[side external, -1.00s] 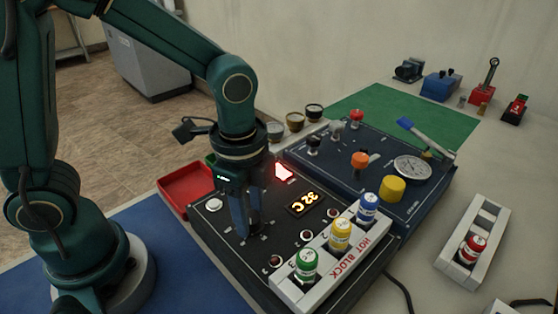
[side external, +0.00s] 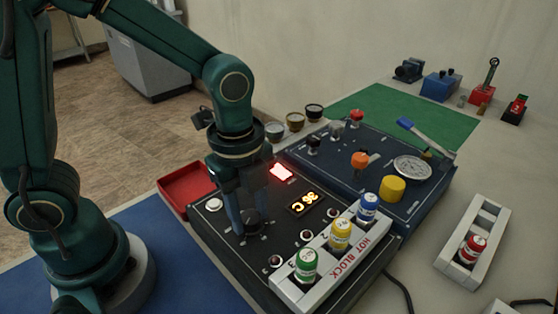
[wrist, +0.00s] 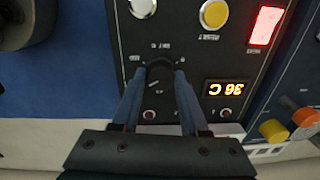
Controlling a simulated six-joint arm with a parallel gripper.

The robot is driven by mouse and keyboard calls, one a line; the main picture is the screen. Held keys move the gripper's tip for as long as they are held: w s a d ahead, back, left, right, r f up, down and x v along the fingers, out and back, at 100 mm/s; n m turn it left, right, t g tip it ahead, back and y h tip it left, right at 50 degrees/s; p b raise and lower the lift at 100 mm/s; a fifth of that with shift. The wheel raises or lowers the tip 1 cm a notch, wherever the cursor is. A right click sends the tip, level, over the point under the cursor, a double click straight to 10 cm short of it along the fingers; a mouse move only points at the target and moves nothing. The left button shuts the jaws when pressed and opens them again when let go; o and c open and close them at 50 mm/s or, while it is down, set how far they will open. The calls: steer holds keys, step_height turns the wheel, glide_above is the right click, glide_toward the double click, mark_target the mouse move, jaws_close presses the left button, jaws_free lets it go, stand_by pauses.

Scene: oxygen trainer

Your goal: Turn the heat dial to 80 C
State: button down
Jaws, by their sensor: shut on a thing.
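The heat dial (side external: 252,222) is a black round knob on the dark control panel (side external: 228,262). In the wrist view the dial (wrist: 159,76) sits inside a ring of scale marks too small to read. My gripper (side external: 249,214) points down with its two blue fingers on either side of the knob, shut on it. The wrist view also shows my gripper (wrist: 160,84) at the dial, its fingers hiding part of the scale. The lit orange display (side external: 303,203) seems to read 36 C; it appears upside down in the wrist view (wrist: 228,88).
A hot block (side external: 352,253) with green, yellow and blue capped vials stands along the panel's right side. A red indicator (side external: 281,172) glows. A white button (side external: 214,205) lies left of the dial, a red tray (side external: 186,184) behind it.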

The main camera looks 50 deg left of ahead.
mark_target(248, 217)
steer(key=shift+c, duration=2.1)
jaws_free()
steer(key=shift+r, duration=0.1)
steer(key=shift+s+r, duration=0.15)
steer(key=shift+r, duration=2.35)
